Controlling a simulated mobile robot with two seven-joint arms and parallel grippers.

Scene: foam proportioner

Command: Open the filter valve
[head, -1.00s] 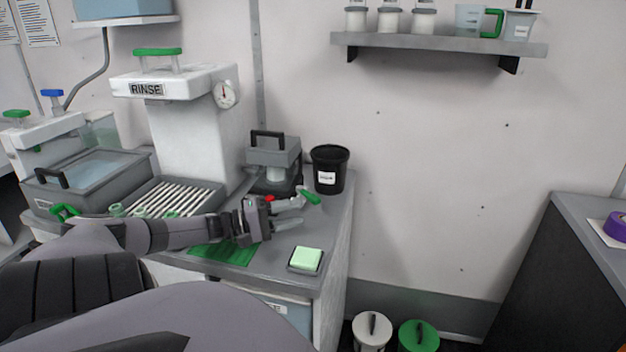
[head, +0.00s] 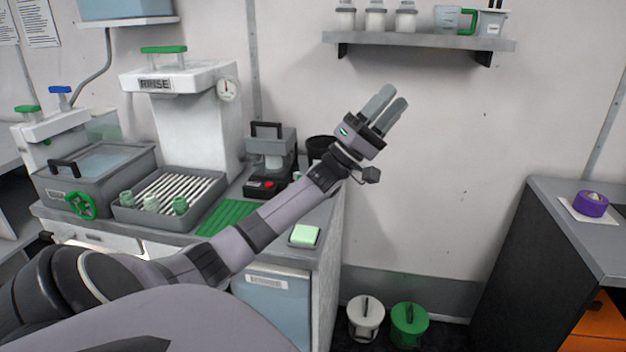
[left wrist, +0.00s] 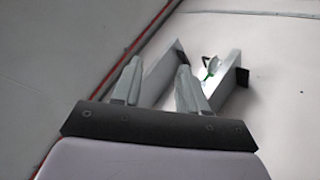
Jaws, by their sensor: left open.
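No part in view is labelled as the filter valve, so I cannot tell which it is. A green handwheel (head: 80,205) is on the front of the grey tank (head: 120,165) at the left. A green handle (head: 163,50) tops the white RINSE unit (head: 190,110). A green handle (head: 27,110) and a blue handle (head: 60,96) top the white unit at far left. My left gripper (head: 392,97) is open and empty, raised before the wall, right of the counter and below the shelf. Its open fingers show in the left wrist view (left wrist: 160,68). My right gripper is not in view.
The wall shelf (head: 420,41) holds jars and a jug above my gripper. A right-hand counter (head: 570,225) holds purple tape; lidded bins (head: 409,325) stand on the floor.

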